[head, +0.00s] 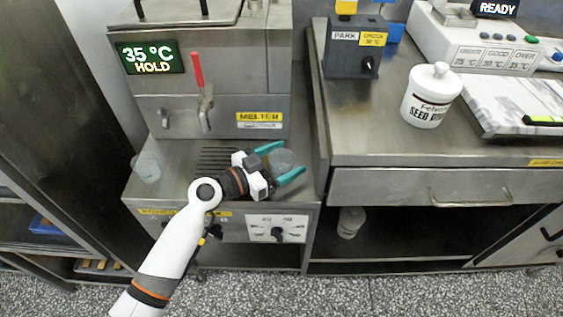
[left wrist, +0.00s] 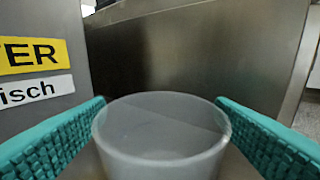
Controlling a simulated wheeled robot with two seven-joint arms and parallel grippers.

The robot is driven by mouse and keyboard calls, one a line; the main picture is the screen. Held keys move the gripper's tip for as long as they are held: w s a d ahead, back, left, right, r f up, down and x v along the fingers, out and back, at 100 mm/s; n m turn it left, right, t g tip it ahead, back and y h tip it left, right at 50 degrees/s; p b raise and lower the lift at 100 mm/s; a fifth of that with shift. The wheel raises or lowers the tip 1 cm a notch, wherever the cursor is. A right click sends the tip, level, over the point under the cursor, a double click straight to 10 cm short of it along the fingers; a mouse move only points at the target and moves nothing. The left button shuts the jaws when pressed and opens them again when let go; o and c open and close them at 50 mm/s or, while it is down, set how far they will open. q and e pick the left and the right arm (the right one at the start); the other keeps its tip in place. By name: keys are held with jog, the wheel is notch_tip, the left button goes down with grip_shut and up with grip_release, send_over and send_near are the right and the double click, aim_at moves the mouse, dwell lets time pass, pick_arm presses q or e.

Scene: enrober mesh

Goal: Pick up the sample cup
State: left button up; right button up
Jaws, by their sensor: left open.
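A translucent, pale sample cup (head: 281,158) stands upright at the right end of the melter's front ledge. It also shows large in the left wrist view (left wrist: 160,140), its open rim up. My left gripper (head: 290,158) reaches in from the left with its teal fingers open, one on each side of the cup. The cup's base is hidden. A second clear cup (head: 147,167) stands at the ledge's left end. My right gripper is not in view.
The melter (head: 215,105) with its red-handled tap (head: 199,80) rises behind the ledge. A steel counter (head: 400,150) stands close on the right, its side wall near the cup. It bears a white seed jar (head: 431,97) and a marble slab (head: 505,100).

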pick_arm(q)
jog(key=shift+w+d, duration=0.35)
jog(key=shift+d, duration=0.25)
jog(key=c, duration=1.1)
jog(key=shift+o, duration=0.2)
